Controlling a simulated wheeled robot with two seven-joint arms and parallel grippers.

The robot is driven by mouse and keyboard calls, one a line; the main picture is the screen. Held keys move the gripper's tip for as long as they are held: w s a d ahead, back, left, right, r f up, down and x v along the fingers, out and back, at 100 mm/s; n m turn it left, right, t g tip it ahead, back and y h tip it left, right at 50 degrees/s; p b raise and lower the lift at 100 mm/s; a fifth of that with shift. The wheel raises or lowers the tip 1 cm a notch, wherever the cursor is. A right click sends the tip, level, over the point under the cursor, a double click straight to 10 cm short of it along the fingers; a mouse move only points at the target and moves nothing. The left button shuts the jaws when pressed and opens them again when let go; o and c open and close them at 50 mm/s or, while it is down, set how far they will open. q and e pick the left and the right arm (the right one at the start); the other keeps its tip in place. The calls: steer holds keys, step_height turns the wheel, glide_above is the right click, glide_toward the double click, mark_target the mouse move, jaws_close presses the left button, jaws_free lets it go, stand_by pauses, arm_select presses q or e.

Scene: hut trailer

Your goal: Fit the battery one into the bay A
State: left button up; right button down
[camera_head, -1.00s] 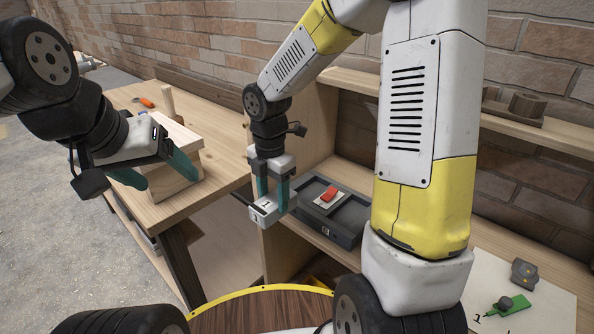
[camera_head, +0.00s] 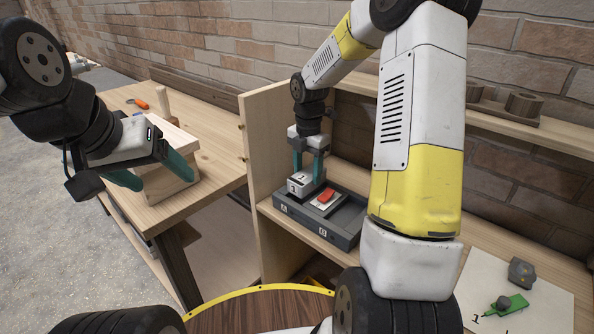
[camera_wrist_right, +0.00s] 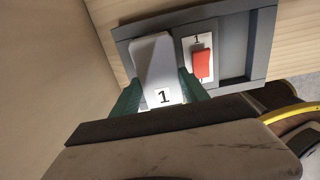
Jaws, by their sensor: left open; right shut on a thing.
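Battery one (camera_head: 301,184) is a pale grey block with a "1" label. My right gripper (camera_head: 308,168) is shut on it. The battery is over the left end of the dark grey tray, at bay A (camera_head: 284,209), whose front carries the letter A. In the right wrist view the battery (camera_wrist_right: 154,62) overlaps the left part of the tray (camera_wrist_right: 262,45), slightly tilted. I cannot tell whether its underside is inside the bay; the bay's floor is hidden. My left gripper (camera_head: 156,174) is open at the left, near a wooden block.
A red piece (camera_head: 326,196) on a white card marked 1 lies in the tray beside the battery. A wooden side panel (camera_head: 262,150) stands close to the tray's left. A white sheet (camera_head: 540,300) with a green tool (camera_head: 507,305) lies at right.

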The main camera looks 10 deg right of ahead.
mark_target(307, 175)
steer(key=shift+a+f, duration=0.1)
steer(key=shift+f, duration=1.6)
steer(key=shift+s, duration=0.1)
steer(key=c, duration=0.6)
jaws_free()
steer(key=shift+f, duration=0.15)
